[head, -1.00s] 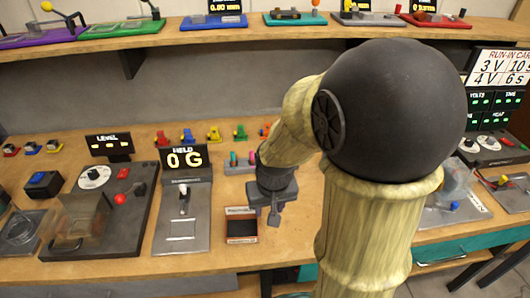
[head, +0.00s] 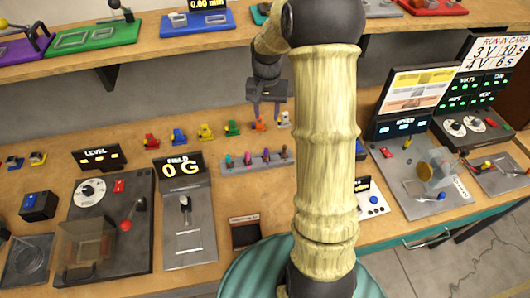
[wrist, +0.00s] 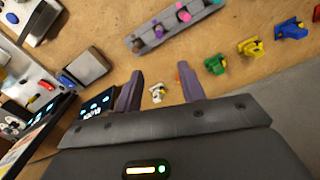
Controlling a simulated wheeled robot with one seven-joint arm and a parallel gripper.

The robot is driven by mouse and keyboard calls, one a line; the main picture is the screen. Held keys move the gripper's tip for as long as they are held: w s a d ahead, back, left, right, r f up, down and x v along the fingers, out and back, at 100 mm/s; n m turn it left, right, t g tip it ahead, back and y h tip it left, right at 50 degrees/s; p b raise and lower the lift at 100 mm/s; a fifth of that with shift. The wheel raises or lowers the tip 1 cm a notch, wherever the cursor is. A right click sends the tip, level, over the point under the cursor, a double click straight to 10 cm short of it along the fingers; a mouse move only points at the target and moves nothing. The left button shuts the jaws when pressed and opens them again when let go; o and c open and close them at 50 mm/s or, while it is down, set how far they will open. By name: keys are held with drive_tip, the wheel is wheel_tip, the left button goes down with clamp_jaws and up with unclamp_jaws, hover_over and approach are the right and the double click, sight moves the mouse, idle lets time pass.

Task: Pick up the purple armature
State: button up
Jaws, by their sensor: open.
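A grey rack (head: 255,166) on the bench holds a row of small upright pieces with coloured tops. The purple armature (head: 266,155) stands in it between a pink one (head: 248,159) and a dark brownish one (head: 284,152). The wrist view also shows the purple armature (wrist: 158,30) in the rack (wrist: 168,37), near the top of the picture. My gripper (head: 266,113) is open and empty, above the back of the bench and beyond the rack. Its two fingers (wrist: 161,72) show apart in the wrist view, with the rack ahead of their tips.
Orange (head: 258,125) and white (head: 284,119) small pieces stand near my gripper, in a row with green (head: 232,128), yellow and other pieces. The field tester (head: 184,210) and a dark open box (head: 245,234) lie nearer the front. A shelf overhangs the back.

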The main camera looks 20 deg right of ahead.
sight(266, 149)
drive_tip(key=f, duration=0.4)
drive_tip(key=f+p, duration=0.1)
drive_tip(key=f, duration=0.3)
drive_tip(key=f+p, duration=0.1)
drive_tip(key=f, duration=0.3)
drive_tip(key=shift+s+a, duration=0.1)
drive_tip(key=shift+s, duration=0.15)
drive_tip(key=shift+f, duration=0.1)
drive_tip(key=shift+s+a+f+p, duration=0.1)
drive_tip(key=shift+f+p, duration=0.5)
drive_tip(key=shift+f, duration=0.7)
drive_tip(key=shift+s+a+f+p, duration=0.1)
drive_tip(key=shift+f+p, duration=0.5)
drive_tip(key=shift+f, duration=0.65)
clamp_jaws()
